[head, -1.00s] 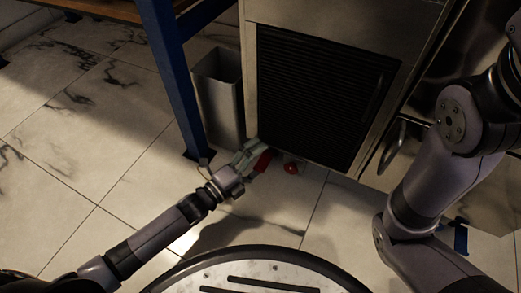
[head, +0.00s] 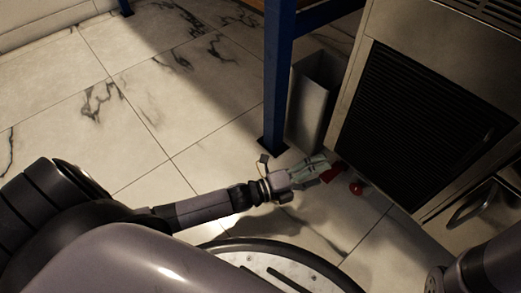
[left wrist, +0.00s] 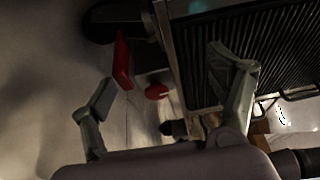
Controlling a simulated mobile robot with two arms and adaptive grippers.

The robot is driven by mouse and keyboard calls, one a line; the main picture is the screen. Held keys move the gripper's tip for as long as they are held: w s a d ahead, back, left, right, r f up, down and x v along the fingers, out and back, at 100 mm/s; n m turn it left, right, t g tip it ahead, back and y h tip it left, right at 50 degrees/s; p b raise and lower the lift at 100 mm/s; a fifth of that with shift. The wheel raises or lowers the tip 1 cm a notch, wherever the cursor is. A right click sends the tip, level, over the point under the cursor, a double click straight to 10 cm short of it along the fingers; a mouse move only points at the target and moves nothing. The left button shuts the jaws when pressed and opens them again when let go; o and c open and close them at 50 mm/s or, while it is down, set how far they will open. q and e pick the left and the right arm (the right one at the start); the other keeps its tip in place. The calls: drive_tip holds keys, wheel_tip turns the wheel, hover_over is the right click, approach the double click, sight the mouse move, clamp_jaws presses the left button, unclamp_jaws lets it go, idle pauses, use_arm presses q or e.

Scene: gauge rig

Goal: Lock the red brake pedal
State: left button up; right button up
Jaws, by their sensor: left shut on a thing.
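The red brake pedal (head: 331,174), a flat slab, is low at the cabinet's bottom corner in the head view. It also shows in the left wrist view (left wrist: 122,62), close to the tip of the left-hand finger. My left gripper (head: 318,166) is down by the floor at the pedal and shut on it. In the left wrist view its fingers (left wrist: 165,78) look spread, and the exact contact is unclear. A round red part (head: 355,188) sits just right of the pedal, also between the fingers in the wrist view (left wrist: 156,91). My right gripper is out of view.
The steel cabinet (head: 352,110) with a dark ribbed front stands over the pedal. A grey bin (head: 311,105) and a blue table leg (head: 277,80) are close behind my left gripper. The marble floor on the left is clear.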

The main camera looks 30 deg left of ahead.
use_arm(q)
drive_tip(key=r, duration=0.2)
drive_tip(key=shift+s+a+r+h, duration=0.1)
drive_tip(key=shift+a+r+h, duration=0.2)
drive_tip(key=shift+a+r, duration=0.05)
drive_tip(key=c, duration=0.4)
drive_tip(key=shift+s+a+f, duration=0.1)
drive_tip(key=shift+s+a, duration=0.1)
drive_tip(key=shift+s, duration=0.15)
drive_tip(key=c, duration=0.4)
drive_tip(key=shift+p+v, duration=2.55)
drive_tip(key=shift+v, duration=5.15)
drive_tip(key=shift+d, duration=0.1)
